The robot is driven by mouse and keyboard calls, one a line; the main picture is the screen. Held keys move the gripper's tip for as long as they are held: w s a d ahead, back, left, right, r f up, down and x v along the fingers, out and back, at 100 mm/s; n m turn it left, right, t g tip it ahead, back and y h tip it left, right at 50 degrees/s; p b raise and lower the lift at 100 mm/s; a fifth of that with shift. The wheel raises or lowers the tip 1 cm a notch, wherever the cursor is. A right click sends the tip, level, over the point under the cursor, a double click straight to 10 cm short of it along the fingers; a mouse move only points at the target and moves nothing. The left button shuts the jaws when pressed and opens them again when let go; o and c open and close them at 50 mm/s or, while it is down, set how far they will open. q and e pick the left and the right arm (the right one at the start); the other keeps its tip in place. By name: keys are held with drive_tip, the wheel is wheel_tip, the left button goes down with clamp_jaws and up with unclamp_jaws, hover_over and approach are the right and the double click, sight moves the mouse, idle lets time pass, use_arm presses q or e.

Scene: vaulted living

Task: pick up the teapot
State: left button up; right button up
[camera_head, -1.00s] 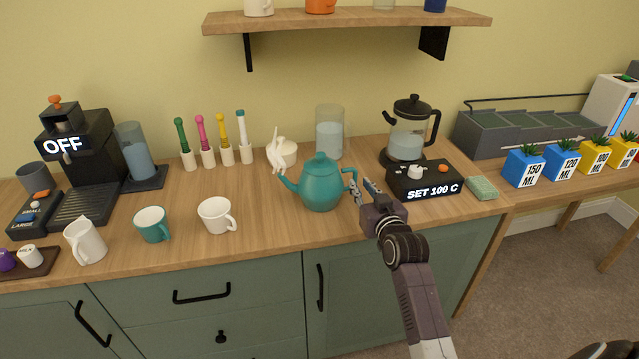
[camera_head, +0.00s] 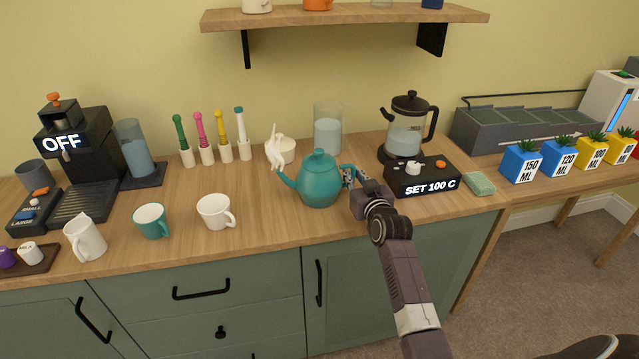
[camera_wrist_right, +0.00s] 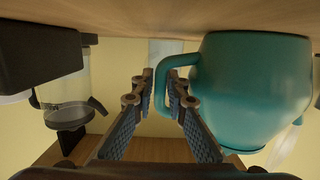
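The teal teapot (camera_head: 320,183) stands upright on the wooden counter, its spout to the left and its handle to the right. In the right wrist view the teapot (camera_wrist_right: 255,90) fills the right side. Its handle (camera_wrist_right: 163,92) shows between the tips of my right gripper (camera_wrist_right: 160,88). In the head view my right gripper (camera_head: 347,178) is at the handle from the right. Its fingers stand apart, one on each side of the handle; a firm hold on it does not show. My left gripper is not in view.
A black "SET 100 C" base (camera_head: 422,178) and a glass press (camera_head: 406,130) stand close right of my gripper. A white mug (camera_head: 214,212) and a teal mug (camera_head: 150,221) stand to the left. A water glass (camera_head: 327,132) and a white pot (camera_head: 284,150) are behind the teapot.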

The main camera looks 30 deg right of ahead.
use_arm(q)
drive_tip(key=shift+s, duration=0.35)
use_arm(e)
clamp_jaws()
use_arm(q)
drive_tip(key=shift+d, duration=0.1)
use_arm(e)
drive_tip(key=shift+w+r, duration=0.1)
drive_tip(key=shift+r, duration=0.15)
drive_tip(key=shift+r, duration=0.1)
drive_tip(key=shift+r, duration=0.55)
use_arm(q)
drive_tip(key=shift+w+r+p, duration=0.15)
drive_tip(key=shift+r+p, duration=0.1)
drive_tip(key=shift+p, duration=0.05)
use_arm(e)
wheel_tip(320, 180, up, 19)
drive_tip(key=shift+f, duration=0.15)
